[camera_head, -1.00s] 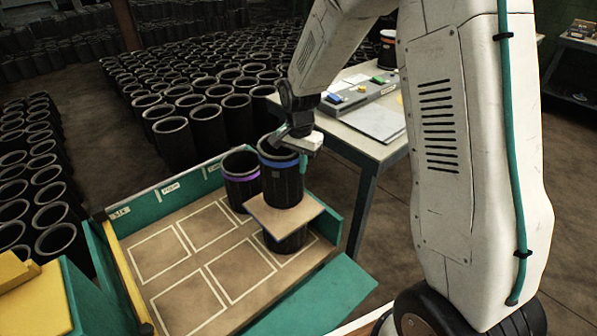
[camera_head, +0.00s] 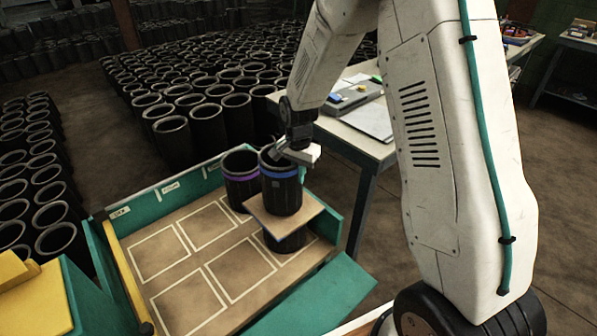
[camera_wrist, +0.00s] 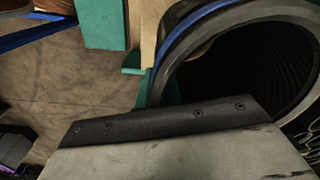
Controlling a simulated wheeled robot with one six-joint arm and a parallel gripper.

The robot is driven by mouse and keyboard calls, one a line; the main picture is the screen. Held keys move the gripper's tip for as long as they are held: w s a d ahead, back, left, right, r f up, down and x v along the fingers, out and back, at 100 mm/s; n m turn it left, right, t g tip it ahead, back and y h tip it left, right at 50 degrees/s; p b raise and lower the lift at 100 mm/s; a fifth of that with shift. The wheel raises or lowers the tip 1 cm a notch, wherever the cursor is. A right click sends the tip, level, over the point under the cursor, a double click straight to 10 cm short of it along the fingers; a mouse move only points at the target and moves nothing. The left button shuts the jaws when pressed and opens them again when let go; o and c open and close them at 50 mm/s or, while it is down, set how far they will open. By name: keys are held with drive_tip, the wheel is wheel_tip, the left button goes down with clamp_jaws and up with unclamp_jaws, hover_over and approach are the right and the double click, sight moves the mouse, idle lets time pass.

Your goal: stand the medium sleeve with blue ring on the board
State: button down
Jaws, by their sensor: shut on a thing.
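The medium sleeve with blue ring (camera_head: 282,192) is black and upright, over the small tan board (camera_head: 262,217). Its lower end appears to meet the board's top; a thin gap cannot be ruled out. The board lies on top of another black sleeve (camera_head: 285,241), whose upper part it hides. My gripper (camera_head: 294,160) is shut on the blue-ringed sleeve's upper rim from its right side. In the wrist view the sleeve's open mouth and rim (camera_wrist: 170,62) fill the upper right, against my gripper's dark finger edge (camera_wrist: 165,122).
A black sleeve with a purple ring (camera_head: 241,188) stands close at the left. The green-walled tray (camera_head: 150,212) has white-outlined spaces, several bare at left and front. A work table (camera_head: 345,148) stands behind at right. Many black sleeves (camera_head: 180,130) crowd the floor behind.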

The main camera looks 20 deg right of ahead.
drive_tip(key=c, duration=1.6)
unclamp_jaws()
drive_tip(key=shift+f, duration=0.15)
drive_tip(key=shift+o, duration=0.2)
wheel_tip(320, 180, up, 13)
drive_tip(key=shift+r, duration=0.15)
drive_tip(key=s+r+n, duration=0.3)
drive_tip(key=s+r, duration=0.5)
drive_tip(key=s+r+n, duration=0.2)
drive_tip(key=s+n, duration=0.2)
drive_tip(key=s, duration=0.8)
drive_tip(key=s+r+n+t, duration=0.1)
drive_tip(key=s+r+n, duration=0.1)
drive_tip(key=s, duration=1.1)
drive_tip(key=shift+s+a+r+n, duration=0.2)
drive_tip(key=shift+r+n, duration=0.05)
drive_tip(key=shift+n, duration=0.65)
